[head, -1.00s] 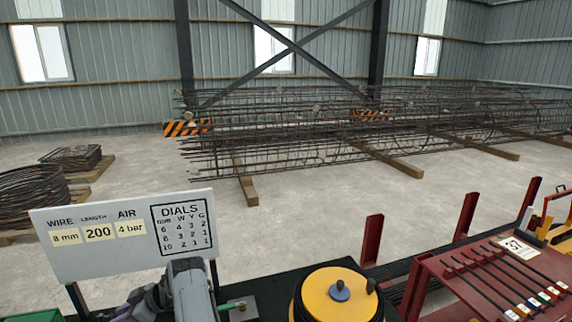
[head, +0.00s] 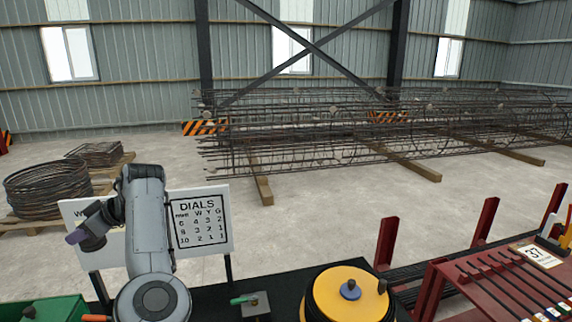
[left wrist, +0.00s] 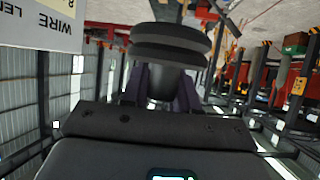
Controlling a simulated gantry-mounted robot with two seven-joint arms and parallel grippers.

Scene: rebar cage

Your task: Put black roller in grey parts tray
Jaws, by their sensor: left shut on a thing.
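The black roller (left wrist: 170,45), a dark grooved round part, sits between the purple fingers of my left gripper (left wrist: 163,82) in the left wrist view. The gripper is shut on it. In the head view my left gripper (head: 82,233) is raised at the left, in front of the white sign board, with one purple finger showing. The dark roller (head: 94,244) shows only small there. I cannot make out the grey parts tray in either view. My right gripper is not in view.
The white sign board (head: 216,236) stands close behind my left arm. A green bin (head: 45,309) is at the lower left. A yellow-topped reel (head: 330,285) stands on the dark bench, and a red rack (head: 470,272) is at the right.

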